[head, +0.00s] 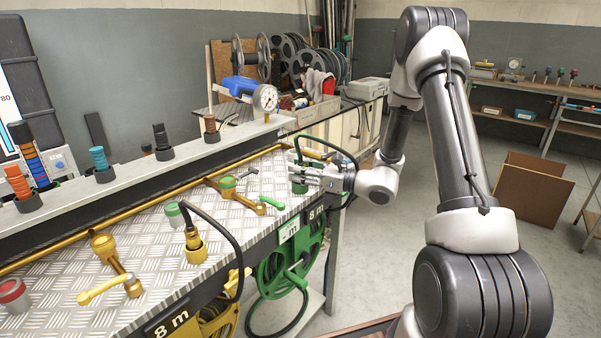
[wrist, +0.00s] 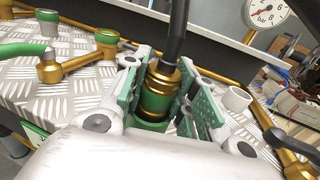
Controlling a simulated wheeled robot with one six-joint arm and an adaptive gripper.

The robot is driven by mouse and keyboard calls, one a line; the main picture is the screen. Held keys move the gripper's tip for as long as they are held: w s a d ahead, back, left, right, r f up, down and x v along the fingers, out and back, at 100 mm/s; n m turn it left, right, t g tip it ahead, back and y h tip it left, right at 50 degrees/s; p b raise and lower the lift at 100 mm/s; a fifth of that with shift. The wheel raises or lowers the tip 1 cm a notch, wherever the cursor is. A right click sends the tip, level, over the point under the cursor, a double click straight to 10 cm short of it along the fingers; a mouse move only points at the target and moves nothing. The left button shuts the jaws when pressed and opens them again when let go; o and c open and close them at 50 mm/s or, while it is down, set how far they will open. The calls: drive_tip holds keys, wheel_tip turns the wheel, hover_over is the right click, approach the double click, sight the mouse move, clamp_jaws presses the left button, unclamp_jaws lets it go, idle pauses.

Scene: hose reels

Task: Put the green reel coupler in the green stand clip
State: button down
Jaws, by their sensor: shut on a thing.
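The green reel coupler (wrist: 158,92), brass with green bands and a black hose rising from its top, is between the pads of my gripper (wrist: 165,100) in the wrist view. It looks upright. In the head view my gripper (head: 303,176) is at the right end of the metal bench, shut on the coupler. A green part (head: 299,188) shows just below the fingers there; I cannot tell whether it is the coupler's lower end or the green stand clip. The hose arches right and down toward the green reel (head: 285,275).
Left of my gripper are a brass valve with a green cap (head: 228,182) and a green lever (head: 271,203). A yellow coupler (head: 195,245) stands nearer, with its hose arching right. A pressure gauge (head: 265,98) stands behind. Patterned plate between them is bare.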

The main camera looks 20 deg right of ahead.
drive_tip(key=shift+f, duration=0.15)
drive_tip(key=c, duration=1.1)
unclamp_jaws()
drive_tip(key=shift+c, duration=0.2)
